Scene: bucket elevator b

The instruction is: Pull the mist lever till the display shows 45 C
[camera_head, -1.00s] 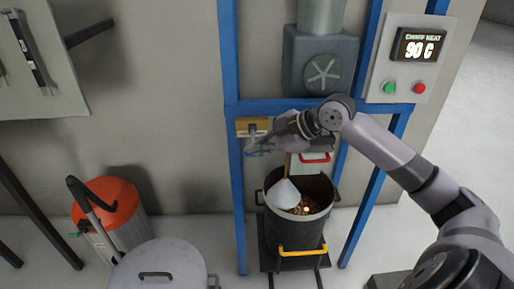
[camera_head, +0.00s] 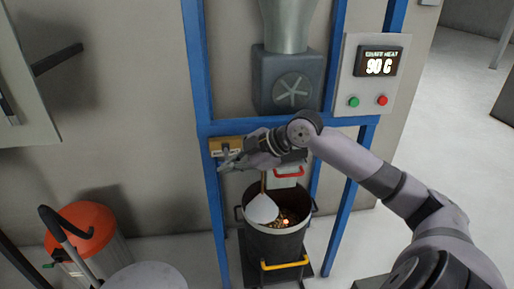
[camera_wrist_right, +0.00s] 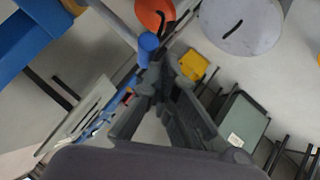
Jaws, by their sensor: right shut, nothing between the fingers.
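The display (camera_head: 380,62) on the grey panel is headed "CHAFF HEAT" and reads 90 C. A yellow-brown plate (camera_head: 226,144) is fixed at the blue frame's left post, behind my right gripper (camera_head: 228,161). In the right wrist view, my right gripper (camera_wrist_right: 157,76) has its fingertips together with nothing between them. A blue knob-like handle (camera_wrist_right: 148,42), which looks like the mist lever, shows just beyond the fingertips. I cannot tell whether they touch it. In the head view the lever is mostly hidden by the gripper. My left gripper is not in view.
A dark bucket (camera_head: 277,240) with a white scoop (camera_head: 262,208) stands below my right arm. A fan housing (camera_head: 291,92) sits above. Green (camera_head: 353,101) and red (camera_head: 382,100) buttons are under the display. An orange-topped bin (camera_head: 87,228) stands at left.

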